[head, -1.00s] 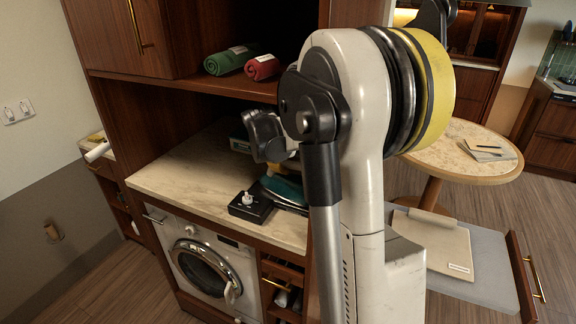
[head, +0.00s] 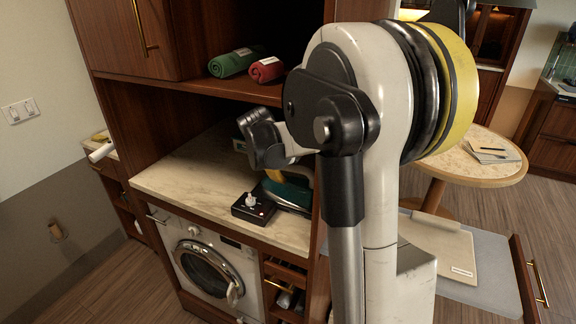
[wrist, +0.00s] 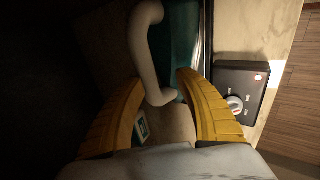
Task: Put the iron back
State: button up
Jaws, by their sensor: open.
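The iron (head: 292,190) has a teal body and lies on the marble counter under the shelf, partly hidden by my arm in the head view. In the wrist view its teal body (wrist: 182,35) and curved white handle (wrist: 143,45) are close up. My gripper (wrist: 160,78) has its yellow fingers spread, with the near end of the handle between them. I cannot tell whether either finger touches the handle. In the head view only a small yellow part of my gripper (head: 274,175) shows beside the iron.
A black box with a white knob (head: 253,207) stands on the counter (head: 185,182) next to the iron, near the front edge. Rolled green (head: 236,61) and red (head: 266,69) towels lie on the shelf above. A washing machine (head: 212,265) is below. The counter's left part is clear.

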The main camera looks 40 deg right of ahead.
jog(key=s+a+r+m+t+y, duration=0.1)
jog(key=s+a+y, duration=0.1)
jog(key=s+a, duration=0.4)
jog(key=s+a+r+m+t+y, duration=0.2)
jog(key=s+a, duration=0.5)
jog(key=a, duration=0.8)
jog(key=s+a+r+m+t+y+p, duration=0.1)
jog(key=s+a+y, duration=0.1)
jog(key=s+a, duration=0.5)
jog(key=a, duration=0.3)
jog(key=shift+a+r+m, duration=0.2)
jog(key=shift+r+m, duration=0.05)
jog(key=shift+m, duration=0.15)
jog(key=shift+d, duration=0.1)
